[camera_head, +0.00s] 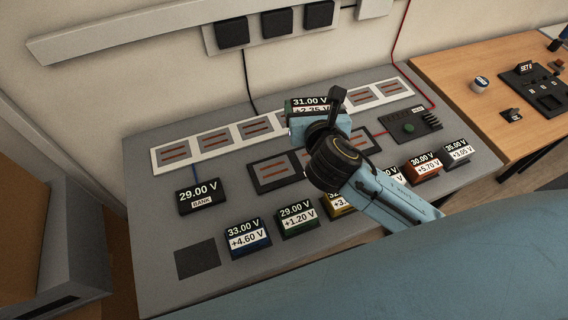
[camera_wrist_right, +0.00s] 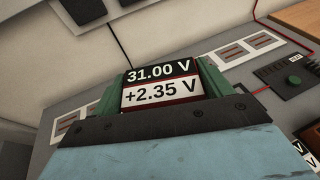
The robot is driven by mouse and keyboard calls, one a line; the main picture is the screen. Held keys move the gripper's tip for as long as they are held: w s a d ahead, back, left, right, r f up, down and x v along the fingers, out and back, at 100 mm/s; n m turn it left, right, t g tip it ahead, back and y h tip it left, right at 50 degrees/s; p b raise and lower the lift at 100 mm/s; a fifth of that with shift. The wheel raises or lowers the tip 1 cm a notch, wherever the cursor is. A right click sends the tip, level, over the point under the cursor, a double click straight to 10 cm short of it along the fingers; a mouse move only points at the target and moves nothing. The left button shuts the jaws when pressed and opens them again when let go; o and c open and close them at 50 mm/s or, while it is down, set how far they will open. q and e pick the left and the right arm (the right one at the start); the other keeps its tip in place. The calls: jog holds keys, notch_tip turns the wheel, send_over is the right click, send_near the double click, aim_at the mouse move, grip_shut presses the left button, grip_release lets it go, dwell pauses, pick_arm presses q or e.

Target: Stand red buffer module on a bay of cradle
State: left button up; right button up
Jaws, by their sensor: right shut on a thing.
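My right gripper (camera_head: 312,115) is shut on a module (camera_head: 310,102) labelled 31.00 V and +2.35 V, held over the back part of the grey bench. In the right wrist view the module (camera_wrist_right: 160,83) shows dark red edges between the green finger pads, its label face towards the camera. A white frame of bays (camera_head: 203,147) with reddish slots runs along the bench's back. A dark frame of similar bays (camera_head: 270,187) lies in front of it, partly hidden by my right arm. I cannot tell whether the held module touches a bay. My left gripper is out of view.
Several modules stand along the front, including blue (camera_head: 248,239), green (camera_head: 297,219) and orange-red (camera_head: 422,168) ones. A black BANK display (camera_head: 200,196) stands at left. A dark box with a green button (camera_head: 408,127) is at right. A dark square (camera_head: 195,259) lies bare at front left.

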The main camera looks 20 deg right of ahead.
jog(key=f+m+h, duration=0.1)
jog(key=w+a+f+m+g+h+p, duration=0.1)
jog(key=f, duration=0.1)
jog(key=a+f+m+g+h+p, duration=0.1)
jog(key=h, duration=0.1)
jog(key=shift+w+f+m, duration=0.4)
pick_arm(q)
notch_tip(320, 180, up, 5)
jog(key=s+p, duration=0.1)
jog(key=p, duration=0.1)
pick_arm(e)
jog(key=m+g+h, duration=0.2)
send_over(275, 169)
jog(key=f, duration=0.2)
notch_tip(275, 169, down, 6)
jog(key=b, duration=0.6)
jog(key=shift+a+r+b, duration=0.1)
jog(key=shift+b, duration=0.25)
notch_tip(275, 169, down, 4)
jog(key=b, duration=0.5)
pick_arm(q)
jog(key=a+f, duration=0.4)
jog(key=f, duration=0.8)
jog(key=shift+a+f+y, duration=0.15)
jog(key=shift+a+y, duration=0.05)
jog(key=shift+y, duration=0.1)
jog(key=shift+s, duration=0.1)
pick_arm(e)
jog(key=o, duration=1.1)
jog(key=shift+f, duration=0.3)
